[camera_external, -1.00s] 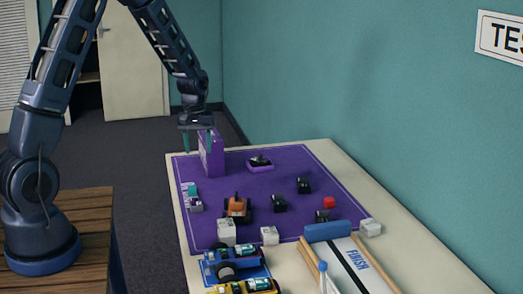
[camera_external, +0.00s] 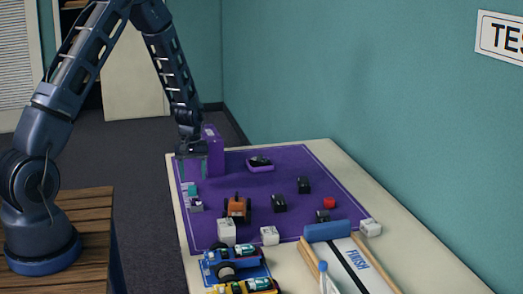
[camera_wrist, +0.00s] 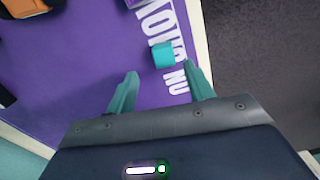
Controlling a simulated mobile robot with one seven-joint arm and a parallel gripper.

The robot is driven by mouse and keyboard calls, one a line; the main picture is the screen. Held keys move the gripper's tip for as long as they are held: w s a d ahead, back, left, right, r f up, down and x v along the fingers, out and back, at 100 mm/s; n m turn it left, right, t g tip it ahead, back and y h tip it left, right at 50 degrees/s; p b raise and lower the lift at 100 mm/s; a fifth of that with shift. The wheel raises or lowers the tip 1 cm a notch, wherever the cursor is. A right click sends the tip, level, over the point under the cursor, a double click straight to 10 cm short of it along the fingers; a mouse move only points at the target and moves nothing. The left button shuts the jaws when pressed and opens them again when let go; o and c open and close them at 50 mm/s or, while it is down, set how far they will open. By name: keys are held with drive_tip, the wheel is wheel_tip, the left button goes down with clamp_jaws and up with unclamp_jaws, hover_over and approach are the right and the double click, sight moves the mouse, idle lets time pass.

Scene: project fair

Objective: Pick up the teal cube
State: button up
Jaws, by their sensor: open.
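The teal cube (camera_external: 193,189) sits on the left edge of the purple mat (camera_external: 240,185) in the external view. In the wrist view the teal cube (camera_wrist: 163,55) lies just beyond my fingertips, nearer the right finger, beside white lettering on the mat. My gripper (camera_external: 192,176) points down above the mat, close over the cube. Its two teal fingers (camera_wrist: 160,72) are apart, with nothing between them.
A tall purple box (camera_external: 214,158) stands close to my gripper's right. An orange and black vehicle (camera_external: 238,207) is nearby. Bare table edge and dark floor (camera_wrist: 255,60) lie beside the mat.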

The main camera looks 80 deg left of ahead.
sight(192, 186)
drive_tip(key=f, duration=0.4)
drive_tip(key=shift+s+a+f, duration=0.1)
drive_tip(key=shift+s+f, duration=0.2)
drive_tip(key=shift+f, duration=0.1)
drive_tip(key=shift+c, duration=0.2)
drive_tip(key=c, duration=1)
